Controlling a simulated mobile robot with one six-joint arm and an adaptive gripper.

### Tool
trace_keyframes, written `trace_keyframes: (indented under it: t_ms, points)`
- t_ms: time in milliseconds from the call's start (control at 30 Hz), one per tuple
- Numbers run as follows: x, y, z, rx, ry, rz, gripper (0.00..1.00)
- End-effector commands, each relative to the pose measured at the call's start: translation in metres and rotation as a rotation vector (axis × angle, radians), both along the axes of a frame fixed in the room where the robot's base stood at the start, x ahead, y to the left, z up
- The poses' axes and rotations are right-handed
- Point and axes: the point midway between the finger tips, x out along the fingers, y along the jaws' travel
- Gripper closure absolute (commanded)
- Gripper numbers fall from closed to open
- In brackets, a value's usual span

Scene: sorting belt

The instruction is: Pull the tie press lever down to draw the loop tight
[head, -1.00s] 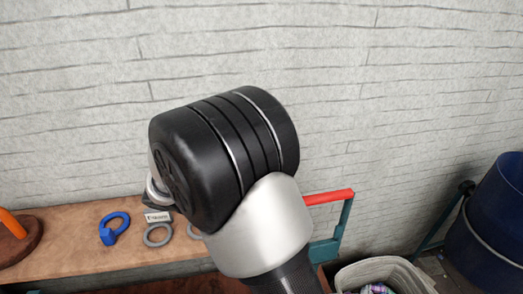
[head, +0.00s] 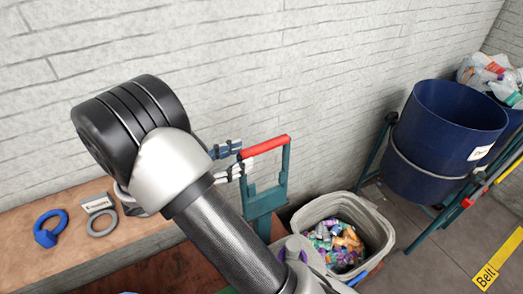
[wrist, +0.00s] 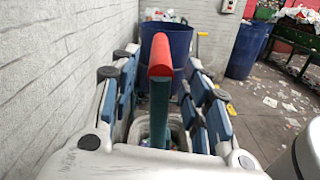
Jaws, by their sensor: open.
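The tie press lever has a red handle (head: 265,147) on a teal frame (head: 283,185), standing by the wall right of the bench. The handle is raised. My gripper (head: 230,162) is open at the left end of the red handle. In the wrist view the red handle (wrist: 160,58) lies between the two open, blue-padded fingers, with space showing on both sides. The teal post (wrist: 159,110) runs down below it. The loop is not visible in either view; my arm hides part of the press.
A pale bin (head: 375,225) full of crumpled cans stands right of the press. A blue drum (head: 440,125) on a teal stand is farther right. A blue ring (head: 50,228) and a grey ring (head: 101,222) lie on the wooden bench (head: 75,265). The brick wall is close behind.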

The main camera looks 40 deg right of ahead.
Motion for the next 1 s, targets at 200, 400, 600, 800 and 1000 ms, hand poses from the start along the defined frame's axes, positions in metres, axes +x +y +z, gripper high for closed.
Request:
trace_keyframes:
  t_ms: [200,400,600,800,1000]
  points:
    - [-0.012,-0.044,-0.001,0.001,0.0,-0.005,0.57]
    - [-0.016,-0.065,0.0,0.0,0.0,-0.001,0.57]
    - [-0.017,-0.071,0.0,0.001,0.0,0.0,0.57]
    - [-0.017,-0.071,0.0,0.001,0.0,0.0,0.58]
    - [-0.017,-0.071,0.0,0.0,0.0,0.0,0.72]
